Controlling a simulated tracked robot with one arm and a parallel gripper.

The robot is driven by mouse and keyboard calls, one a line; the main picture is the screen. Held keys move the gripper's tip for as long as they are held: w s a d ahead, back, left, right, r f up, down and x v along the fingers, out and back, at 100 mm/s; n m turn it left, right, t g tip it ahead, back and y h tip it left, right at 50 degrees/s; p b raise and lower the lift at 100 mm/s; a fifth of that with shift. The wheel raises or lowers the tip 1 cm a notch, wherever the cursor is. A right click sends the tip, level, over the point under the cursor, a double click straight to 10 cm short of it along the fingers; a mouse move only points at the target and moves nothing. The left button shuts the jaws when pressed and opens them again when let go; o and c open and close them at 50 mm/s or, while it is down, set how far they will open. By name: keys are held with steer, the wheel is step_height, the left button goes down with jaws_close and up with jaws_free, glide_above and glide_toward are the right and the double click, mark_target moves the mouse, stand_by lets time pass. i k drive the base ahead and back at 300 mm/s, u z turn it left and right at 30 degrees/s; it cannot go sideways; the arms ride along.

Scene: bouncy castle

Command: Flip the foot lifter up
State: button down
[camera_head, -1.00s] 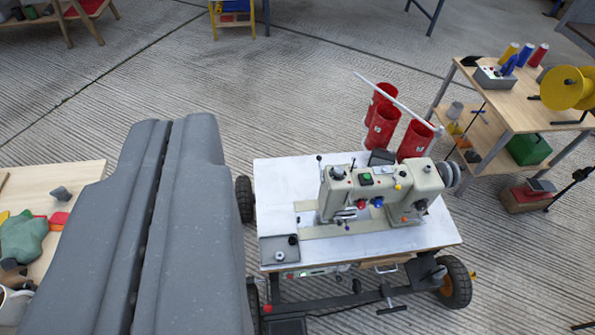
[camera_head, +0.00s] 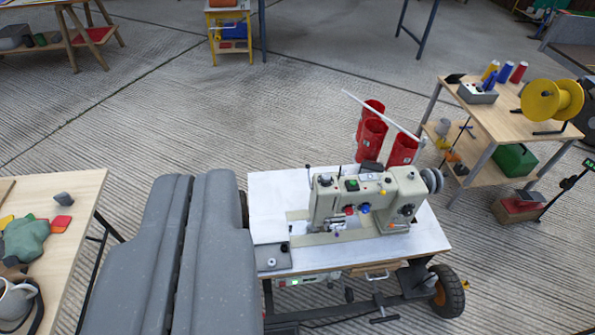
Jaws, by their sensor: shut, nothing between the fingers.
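A beige sewing machine (camera_head: 362,200) stands on a white-topped wheeled table (camera_head: 265,195) right of the middle. Its needle and presser area is at its left end, and the foot lifter is too small to make out. My gripper (camera_head: 190,185) is the large grey pair of fingers at the lower left. The fingers lie side by side with only a thin dark seam between them. They are shut and hold nothing. They point away from me, left of the machine, and in the picture cover part of the table's left edge.
Red thread cones or cups (camera_head: 371,135) and a white rod stand behind the machine. A wooden shelf table (camera_head: 520,120) with spools and a yellow reel (camera_head: 540,101) is at the right. A wooden table (camera_head: 85,190) with a mug is at the left. Open concrete floor lies behind.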

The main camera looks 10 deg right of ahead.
mark_target(307, 166)
steer(key=z, duration=0.05)
steer(key=i, duration=0.9)
steer(key=u, duration=0.05)
